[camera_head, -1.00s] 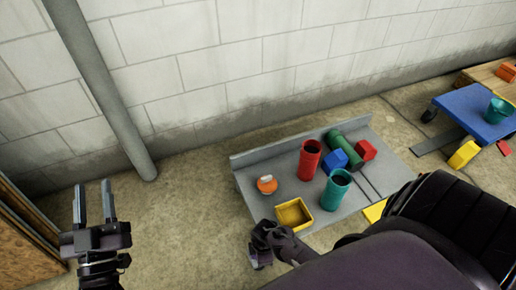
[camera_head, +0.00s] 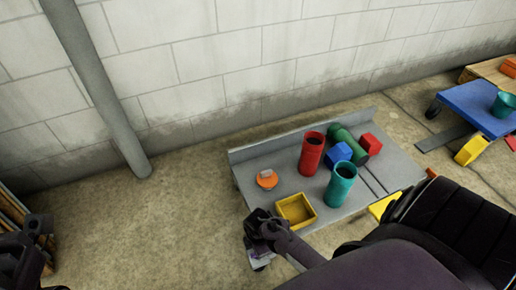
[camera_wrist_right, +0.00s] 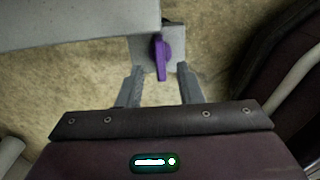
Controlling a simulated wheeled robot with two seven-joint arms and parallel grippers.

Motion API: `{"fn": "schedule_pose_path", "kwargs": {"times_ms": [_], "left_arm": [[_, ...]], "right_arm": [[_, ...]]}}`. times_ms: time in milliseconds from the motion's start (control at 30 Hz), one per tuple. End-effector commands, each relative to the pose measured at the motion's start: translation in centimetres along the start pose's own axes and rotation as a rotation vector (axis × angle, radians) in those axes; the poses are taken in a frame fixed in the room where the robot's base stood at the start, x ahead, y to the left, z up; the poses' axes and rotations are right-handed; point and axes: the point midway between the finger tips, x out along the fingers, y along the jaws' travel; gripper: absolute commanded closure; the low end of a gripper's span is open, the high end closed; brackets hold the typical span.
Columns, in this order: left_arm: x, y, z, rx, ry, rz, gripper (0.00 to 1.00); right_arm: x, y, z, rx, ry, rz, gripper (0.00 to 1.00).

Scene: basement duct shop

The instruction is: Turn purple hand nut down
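The purple hand nut (camera_wrist_right: 162,57) shows in the right wrist view as a narrow wing-shaped handle. It is on a small grey plate (camera_wrist_right: 145,50) that sticks out from the edge of a grey surface. My right gripper (camera_wrist_right: 160,78) is open, with one finger on each side below the nut. The nut lies just beyond and between the fingertips, and I cannot tell whether they touch it. In the head view my right gripper (camera_head: 258,238) is at the bench's near left corner and largely covers the nut. My left gripper (camera_head: 28,248) is partly cut off at the left edge, fingers unclear.
The grey bench (camera_head: 240,160) holds a yellow bin (camera_head: 296,210), an orange disc (camera_head: 267,180), a red tube (camera_head: 311,154), a teal tube (camera_head: 340,186), a green cylinder (camera_head: 346,137), and blue and red blocks. A block wall stands behind.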

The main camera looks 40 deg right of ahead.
Motion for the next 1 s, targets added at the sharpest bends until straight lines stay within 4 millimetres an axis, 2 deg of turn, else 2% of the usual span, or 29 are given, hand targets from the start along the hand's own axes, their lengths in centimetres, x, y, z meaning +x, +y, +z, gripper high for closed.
{"fn": "schedule_pose_path", "kwargs": {"times_ms": [33, 200, 600, 867, 1000], "left_arm": [[-0.8, 0.1, -0.2, 0.001, 0.023, 0.004, 0.64], [-1.1, 0.1, -0.2, 0.004, 0.042, 0.012, 0.64], [-1.1, 0.1, -0.2, 0.005, 0.044, 0.015, 0.64], [-1.1, 0.1, -0.2, 0.005, 0.044, 0.015, 0.64], [-1.1, 0.1, -0.2, 0.005, 0.044, 0.015, 0.64]], "right_arm": [[1.6, -0.1, -0.1, 0.000, 0.001, -0.001, 0.67], [3.4, -0.1, 0.0, 0.000, 0.000, -0.001, 0.67], [3.9, -0.1, 0.0, 0.000, 0.000, -0.001, 0.67], [3.9, -0.1, 0.0, 0.000, 0.000, -0.001, 1.00], [3.9, -0.1, 0.0, 0.001, 0.000, -0.001, 1.00]]}}
